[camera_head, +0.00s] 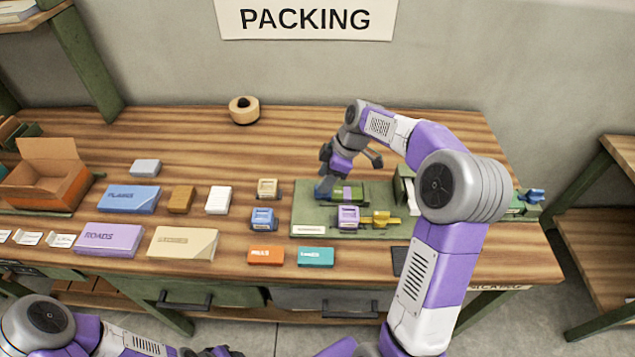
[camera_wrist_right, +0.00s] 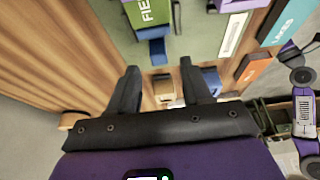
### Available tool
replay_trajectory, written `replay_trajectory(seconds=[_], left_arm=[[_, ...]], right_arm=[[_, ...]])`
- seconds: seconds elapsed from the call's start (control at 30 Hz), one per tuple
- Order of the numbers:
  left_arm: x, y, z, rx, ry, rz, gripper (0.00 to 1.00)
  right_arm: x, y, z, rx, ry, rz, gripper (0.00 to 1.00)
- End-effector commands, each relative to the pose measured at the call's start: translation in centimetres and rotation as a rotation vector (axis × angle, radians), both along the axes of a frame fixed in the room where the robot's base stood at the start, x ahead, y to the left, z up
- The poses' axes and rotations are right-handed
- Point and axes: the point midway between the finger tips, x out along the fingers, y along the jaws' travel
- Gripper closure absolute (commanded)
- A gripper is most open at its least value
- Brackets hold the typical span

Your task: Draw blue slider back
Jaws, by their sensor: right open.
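My right gripper (camera_head: 325,174) is above that left end. In the wrist view its two dark fingers (camera_wrist_right: 160,82) are apart, with nothing between them, and the blue slider lies beyond the tips. My left gripper (camera_head: 213,351) is at the bottom edge, partly cut off.
A purple block (camera_head: 348,217) with a yellow slider (camera_head: 381,219) sits nearer on the board. A blue piece (camera_head: 263,219) and a tan piece (camera_head: 268,188) stand to its left. Orange (camera_head: 265,255) and teal (camera_head: 315,257) boxes lie in front. The back left table is mostly clear.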

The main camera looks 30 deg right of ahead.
Motion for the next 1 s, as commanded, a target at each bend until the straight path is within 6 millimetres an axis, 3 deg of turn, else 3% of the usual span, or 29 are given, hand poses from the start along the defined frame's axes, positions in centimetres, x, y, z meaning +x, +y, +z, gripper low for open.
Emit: replay_trajectory(seconds=[0.2, 0.6, 0.9, 1.0], left_arm=[[0.0, 0.0, -0.9, 0.000, -0.001, 0.000, 0.57], [0.1, 0.0, -0.9, 0.000, -0.001, 0.000, 0.57], [0.1, 0.0, -0.9, 0.000, -0.001, 0.000, 0.57], [0.1, 0.0, -0.9, 0.000, -0.001, 0.000, 0.57]], right_arm=[[0.6, 1.0, -2.9, 0.000, 0.000, 0.002, 0.51], [0.8, 1.3, -3.5, -0.001, -0.001, 0.001, 0.53], [0.7, 1.3, -3.5, 0.000, 0.000, 0.001, 0.99], [0.7, 1.3, -3.5, 0.000, 0.000, 0.001, 1.00]])
